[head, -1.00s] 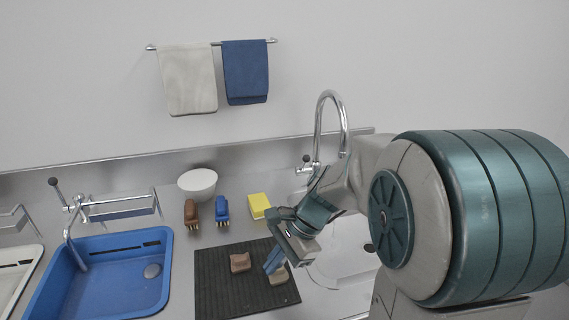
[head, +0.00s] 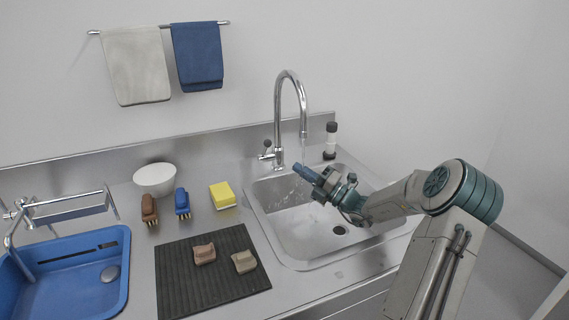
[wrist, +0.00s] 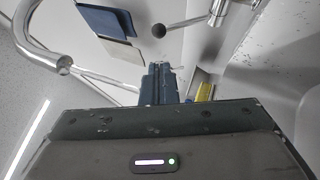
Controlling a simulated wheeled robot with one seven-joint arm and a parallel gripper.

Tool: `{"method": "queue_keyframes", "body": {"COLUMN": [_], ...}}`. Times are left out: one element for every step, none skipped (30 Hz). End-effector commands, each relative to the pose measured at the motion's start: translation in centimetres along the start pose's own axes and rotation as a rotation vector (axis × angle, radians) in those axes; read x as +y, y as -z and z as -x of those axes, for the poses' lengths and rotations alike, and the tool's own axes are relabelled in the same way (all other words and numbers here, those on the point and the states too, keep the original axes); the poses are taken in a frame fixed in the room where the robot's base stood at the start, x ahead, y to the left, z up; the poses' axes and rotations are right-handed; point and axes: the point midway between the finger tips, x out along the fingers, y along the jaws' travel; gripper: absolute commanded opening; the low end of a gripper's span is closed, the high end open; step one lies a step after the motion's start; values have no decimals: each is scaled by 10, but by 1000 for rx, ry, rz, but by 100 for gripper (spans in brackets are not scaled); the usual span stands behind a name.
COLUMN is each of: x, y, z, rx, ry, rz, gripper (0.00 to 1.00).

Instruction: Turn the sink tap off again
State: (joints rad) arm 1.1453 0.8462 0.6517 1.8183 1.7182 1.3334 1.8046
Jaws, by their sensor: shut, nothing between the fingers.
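The chrome sink tap (head: 278,115) stands behind the steel sink (head: 262,215), its high spout curving over the basin. Its side lever ends in a dark knob (head: 267,144), left of the tap's base. A faint, thin streak of water shows below the spout. My gripper (head: 298,169) is above the basin, close to the spout's outlet and right of the lever. Its blue fingers are shut and empty, apart from the lever. In the wrist view the fingers (wrist: 160,68) point towards the lever's knob (wrist: 159,31); the spout (wrist: 35,45) is at left.
A yellow sponge (head: 222,195), two brushes and a white bowl (head: 155,178) stand left of the sink. Two sherds lie on the dark mat (head: 175,270) in front. A blue basin (head: 110,255) is at left.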

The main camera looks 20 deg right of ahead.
Motion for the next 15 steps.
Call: {"method": "queue_keyframes", "body": {"x": [0, 0, 0, 0, 0, 0, 0, 0, 0, 0, 0, 0, 0, 0, 0], "y": [1, 1, 1, 2, 1, 2, 2, 2, 2, 2, 2, 2, 2, 2, 2], "z": [-7, -11, -18, -23, -29, -36, -42, -48, -56, -61, -66, -72, -76, -80, -84], "rx": [2, 3, 4, 4, 5, 6, 6, 6, 5, 6, 7, 6, 5, 5, 5], "ry": [-2, -2, -1, -1, -1, 0, 0, -1, -1, 0, 0, 0, 1, 1, 1], "rz": [-1, 0, 0, 1, 1, 2, 2, 2, 2, 2, 2, 2, 2, 2, 2], "gripper": [0, 0, 0, 0, 0, 0, 0, 0, 0, 0, 0, 0, 0, 0, 0]}}
